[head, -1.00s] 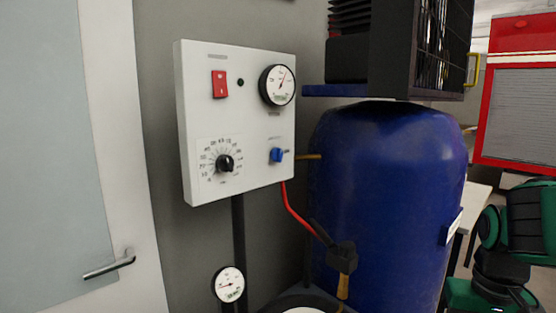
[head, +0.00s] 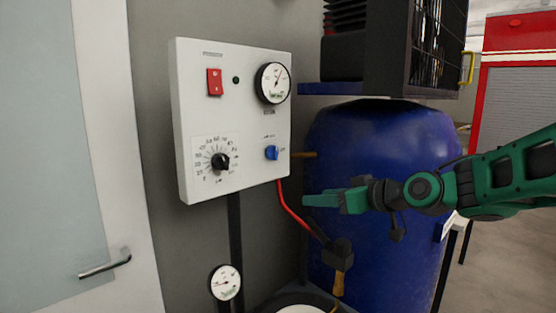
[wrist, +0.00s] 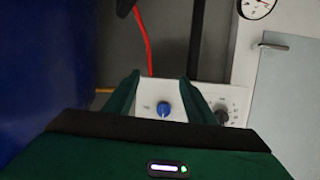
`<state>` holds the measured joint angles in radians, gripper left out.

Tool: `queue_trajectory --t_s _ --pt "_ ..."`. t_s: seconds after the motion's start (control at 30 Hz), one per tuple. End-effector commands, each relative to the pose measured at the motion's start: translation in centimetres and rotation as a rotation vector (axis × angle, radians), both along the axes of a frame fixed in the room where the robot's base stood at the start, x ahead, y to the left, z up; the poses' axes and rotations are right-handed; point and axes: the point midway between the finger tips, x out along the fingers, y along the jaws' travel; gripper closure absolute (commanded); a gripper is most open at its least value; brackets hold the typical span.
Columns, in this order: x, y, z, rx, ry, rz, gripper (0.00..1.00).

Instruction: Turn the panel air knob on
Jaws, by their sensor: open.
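The white control panel (head: 242,110) hangs on the grey wall. A small blue knob (head: 272,153), the likely air knob, sits at its lower right, and a brown pipe leaves the panel's edge beside it. My gripper (head: 325,199) is open and empty, to the right of the panel and a little lower than the blue knob, in front of the blue tank. In the wrist view the blue knob (wrist: 163,109) shows between my two green fingers (wrist: 162,85), apart from them. The knob's exact pointer direction is too small to tell.
A black dial (head: 220,161), a red switch (head: 214,82) and a round gauge (head: 273,83) share the panel. The blue tank (head: 380,140) stands to the right. A red hose (head: 291,208) runs below the panel. A door handle (head: 106,267) is at the left.

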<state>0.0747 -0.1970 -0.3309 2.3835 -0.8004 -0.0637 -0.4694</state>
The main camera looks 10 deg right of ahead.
Motion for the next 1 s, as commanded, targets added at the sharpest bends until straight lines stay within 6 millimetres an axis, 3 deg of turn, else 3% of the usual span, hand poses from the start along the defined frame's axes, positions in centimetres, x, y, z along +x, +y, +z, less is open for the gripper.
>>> queue_trajectory --t_s 0.1,0.2,0.3,0.47,1.0 --pt "1.8 2.0 4.3 0.062 -0.168 0.047 0.5" --pt "2.3 2.8 6.8 0.1 -0.257 0.063 0.5" --pt "2.6 3.2 8.0 0.118 -0.298 0.068 0.5" --pt "3.6 3.9 8.2 0.122 -0.308 0.071 0.5" --pt "10.8 8.3 8.2 0.121 -0.307 0.07 0.5"
